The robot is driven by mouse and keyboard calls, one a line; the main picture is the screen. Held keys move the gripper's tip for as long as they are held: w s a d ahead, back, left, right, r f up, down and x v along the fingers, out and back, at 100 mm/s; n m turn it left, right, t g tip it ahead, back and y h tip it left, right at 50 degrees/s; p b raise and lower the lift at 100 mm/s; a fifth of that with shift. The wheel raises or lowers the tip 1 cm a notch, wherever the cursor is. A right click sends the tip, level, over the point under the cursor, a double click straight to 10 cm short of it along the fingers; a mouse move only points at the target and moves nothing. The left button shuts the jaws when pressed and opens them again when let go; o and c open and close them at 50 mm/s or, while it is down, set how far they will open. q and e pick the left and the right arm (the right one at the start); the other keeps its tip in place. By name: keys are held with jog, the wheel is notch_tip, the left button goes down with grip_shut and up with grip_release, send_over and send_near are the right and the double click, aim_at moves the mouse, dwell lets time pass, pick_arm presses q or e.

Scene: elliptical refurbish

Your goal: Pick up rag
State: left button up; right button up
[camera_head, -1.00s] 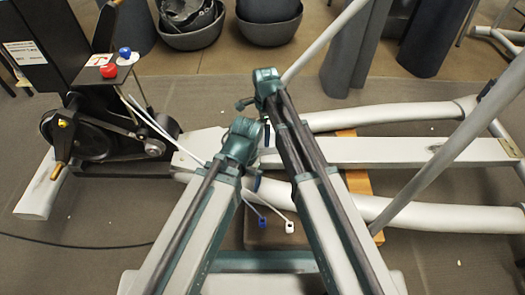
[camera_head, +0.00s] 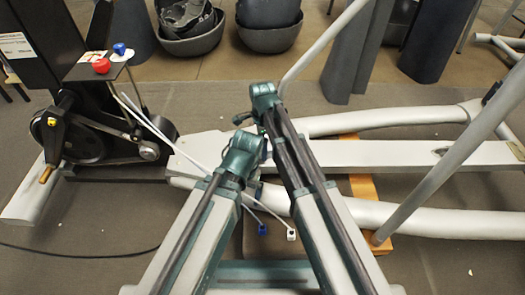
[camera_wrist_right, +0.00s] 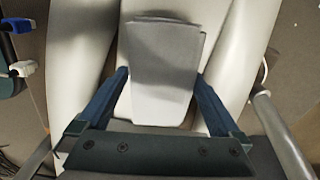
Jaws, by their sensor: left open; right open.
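A grey, flat, folded cloth, seemingly the rag (camera_wrist_right: 165,50), lies on a pale beam in the right wrist view. My right gripper (camera_wrist_right: 161,76) is open, with a blue finger on each side of the cloth's near part. I cannot tell whether either finger touches it. In the head view my two arms cover the middle, and I cannot make out the rag there. My left gripper (camera_head: 254,190) is mostly hidden by its own arm in the head view. A small dark blue part of it shows, and it is open.
The elliptical's pale frame (camera_head: 400,154) runs across behind my arms, with a slanting pole (camera_head: 440,170) at right. White cables with blue (camera_head: 262,229) and white (camera_head: 291,234) plugs hang near my arms.

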jog(key=c, duration=1.1)
jog(key=shift+r, duration=0.15)
jog(key=shift+c, duration=0.2)
notch_tip(320, 180, up, 10)
jog(key=p, duration=1)
